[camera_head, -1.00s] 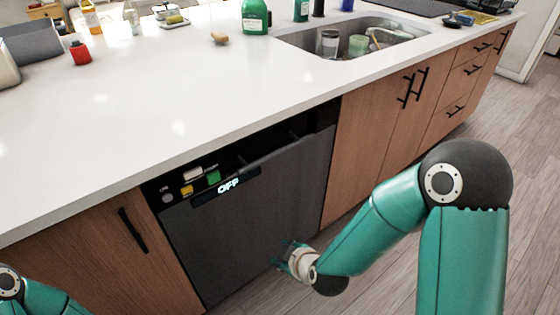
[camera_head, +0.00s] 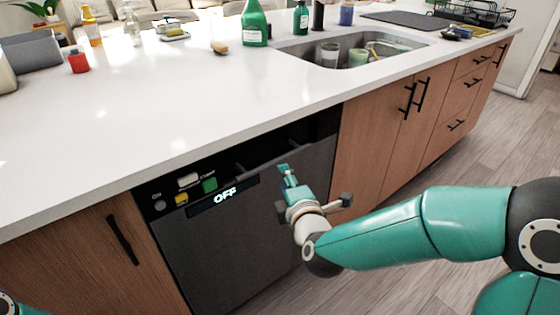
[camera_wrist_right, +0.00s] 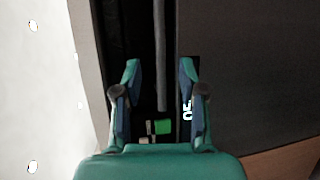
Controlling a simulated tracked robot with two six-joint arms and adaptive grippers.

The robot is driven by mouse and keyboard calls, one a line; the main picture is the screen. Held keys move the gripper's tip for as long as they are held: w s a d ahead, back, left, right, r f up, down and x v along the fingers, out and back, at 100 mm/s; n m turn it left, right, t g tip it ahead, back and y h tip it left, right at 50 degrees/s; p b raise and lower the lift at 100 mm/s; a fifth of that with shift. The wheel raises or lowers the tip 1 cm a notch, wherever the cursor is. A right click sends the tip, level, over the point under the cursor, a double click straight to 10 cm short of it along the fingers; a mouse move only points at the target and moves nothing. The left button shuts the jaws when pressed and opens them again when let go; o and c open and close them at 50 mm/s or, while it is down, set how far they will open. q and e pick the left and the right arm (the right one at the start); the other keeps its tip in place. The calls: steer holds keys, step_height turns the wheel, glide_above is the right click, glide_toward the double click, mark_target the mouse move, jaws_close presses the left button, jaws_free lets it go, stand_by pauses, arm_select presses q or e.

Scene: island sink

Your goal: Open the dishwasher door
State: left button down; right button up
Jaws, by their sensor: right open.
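The dishwasher door (camera_head: 235,245) is a dark grey panel under the white counter, and it is shut. My right gripper (camera_head: 286,178) is in front of the upper door, just below the bar. In the right wrist view its open, empty fingers (camera_wrist_right: 160,72) lie on either side of the bar; I cannot tell whether they touch it. My left gripper is out of view.
Wooden cabinets with black handles flank the dishwasher: one on the left (camera_head: 85,262), others on the right (camera_head: 375,150). The counter (camera_head: 130,140) overhangs above. A sink (camera_head: 400,50) with cups and several bottles are at the back. The wooden floor (camera_head: 465,160) at right is clear.

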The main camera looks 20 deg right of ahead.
mark_target(277, 163)
steer(key=w, duration=0.3)
steer(key=w+f, duration=0.1)
steer(key=w, duration=0.2)
steer(key=w+f, duration=0.1)
steer(key=w, duration=0.3)
steer(key=shift+w+d+b, duration=0.1)
steer(key=shift+d+b, duration=0.15)
steer(key=shift+b, duration=0.1)
jaws_close()
